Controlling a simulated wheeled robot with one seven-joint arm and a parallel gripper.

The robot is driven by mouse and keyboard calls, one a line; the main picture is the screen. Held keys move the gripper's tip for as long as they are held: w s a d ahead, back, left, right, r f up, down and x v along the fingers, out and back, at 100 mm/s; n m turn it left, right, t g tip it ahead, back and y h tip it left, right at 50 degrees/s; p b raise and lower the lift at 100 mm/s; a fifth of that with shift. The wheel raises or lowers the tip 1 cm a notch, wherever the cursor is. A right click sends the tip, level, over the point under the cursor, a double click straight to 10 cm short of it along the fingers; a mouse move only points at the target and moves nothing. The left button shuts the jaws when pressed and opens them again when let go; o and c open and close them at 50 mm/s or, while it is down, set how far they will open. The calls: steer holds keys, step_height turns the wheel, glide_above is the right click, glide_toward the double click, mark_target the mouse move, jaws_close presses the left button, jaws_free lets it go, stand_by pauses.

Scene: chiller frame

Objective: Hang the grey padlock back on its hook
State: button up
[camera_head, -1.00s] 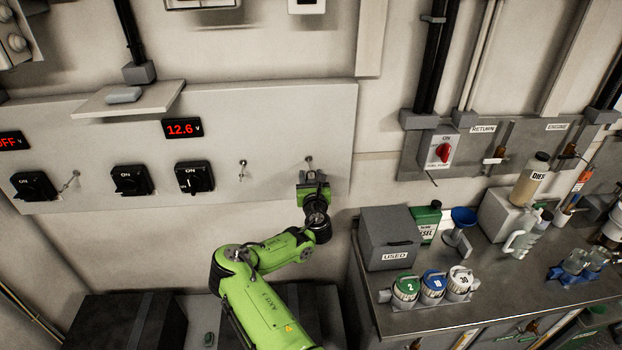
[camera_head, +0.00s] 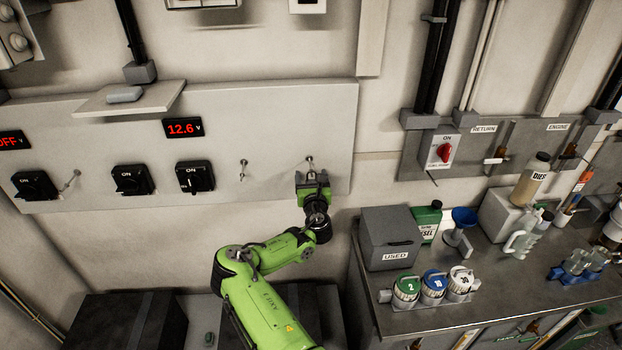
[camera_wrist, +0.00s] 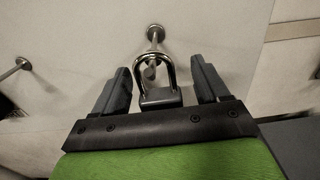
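The grey padlock (camera_wrist: 160,97) shows in the wrist view between my gripper's two fingers, its metal shackle upward. The shackle appears to loop around the hook (camera_wrist: 155,33), a peg on the pale wall panel, whose end shows inside the loop. My gripper (camera_wrist: 164,88) is open, with a visible gap between each dark finger and the padlock body. In the head view my gripper (camera_head: 313,178) is just below the rightmost hook (camera_head: 310,161) on the panel; the padlock is too small to make out there.
Another hook (camera_head: 243,165) is to the left, then black rotary switches (camera_head: 195,177) and a small shelf (camera_head: 128,99) on the panel. To the right a bench (camera_head: 440,315) holds a grey USED box (camera_head: 390,240), colored-label jars and bottles.

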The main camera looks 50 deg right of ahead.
steer(key=b+v, duration=1.4)
steer(key=v, duration=0.1)
steer(key=shift+s+a, duration=0.25)
steer(key=shift+s, duration=0.05)
